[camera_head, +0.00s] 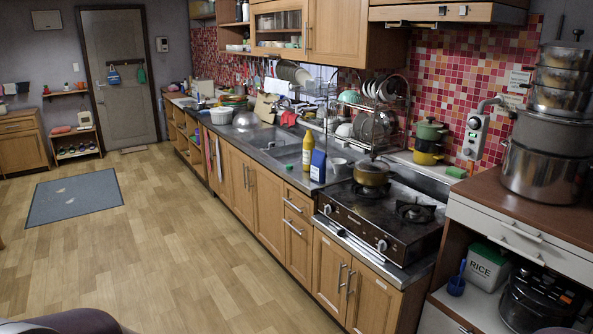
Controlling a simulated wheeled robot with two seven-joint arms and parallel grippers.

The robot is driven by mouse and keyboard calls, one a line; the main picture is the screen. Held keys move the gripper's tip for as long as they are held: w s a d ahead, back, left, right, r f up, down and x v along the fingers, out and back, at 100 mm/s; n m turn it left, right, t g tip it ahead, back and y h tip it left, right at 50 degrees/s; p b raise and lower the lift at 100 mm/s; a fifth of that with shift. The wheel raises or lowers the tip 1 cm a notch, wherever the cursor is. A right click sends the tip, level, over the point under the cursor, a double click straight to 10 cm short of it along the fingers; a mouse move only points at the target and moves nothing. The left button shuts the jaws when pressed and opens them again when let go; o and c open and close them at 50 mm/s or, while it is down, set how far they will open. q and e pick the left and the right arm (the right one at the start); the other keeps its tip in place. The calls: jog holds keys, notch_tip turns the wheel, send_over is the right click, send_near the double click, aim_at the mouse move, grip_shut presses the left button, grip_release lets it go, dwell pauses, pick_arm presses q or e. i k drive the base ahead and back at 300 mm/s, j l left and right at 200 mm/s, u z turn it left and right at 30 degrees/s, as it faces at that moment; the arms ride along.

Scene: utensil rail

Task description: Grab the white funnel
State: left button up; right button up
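I cannot make out a white funnel for certain in the head view. Several small utensils (258,68) hang along the tiled wall at the far part of the counter, too small to tell apart. Neither of my grippers is in view.
A long counter with wooden cabinets (262,200) runs along the right wall. A gas stove (385,222) holds a brass-coloured pot (371,172). A yellow bottle (308,150) stands left of it. A dish rack (372,108) is behind. The wooden floor (185,235) is clear up to a grey mat (75,197).

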aim_at(338, 167)
jog(key=i+j+u, duration=0.15)
jog(key=i+u, duration=0.2)
jog(key=i, duration=0.35)
jog(key=i+u, duration=0.3)
jog(key=i, duration=0.4)
jog(key=i+l+u, duration=0.35)
jog(key=i, duration=0.35)
jog(key=i+z, duration=0.35)
jog(key=i+j+z, duration=0.15)
jog(key=i+z, duration=0.2)
jog(key=i, duration=0.15)
jog(key=i+j+z, duration=0.35)
jog(key=i+l+z, duration=0.1)
jog(key=i+z, duration=0.15)
jog(key=z, duration=0.15)
jog(key=i+z, duration=0.3)
jog(key=z, duration=0.15)
jog(key=i+z, duration=0.4)
jog(key=i+j+z, duration=0.15)
jog(key=z, duration=0.25)
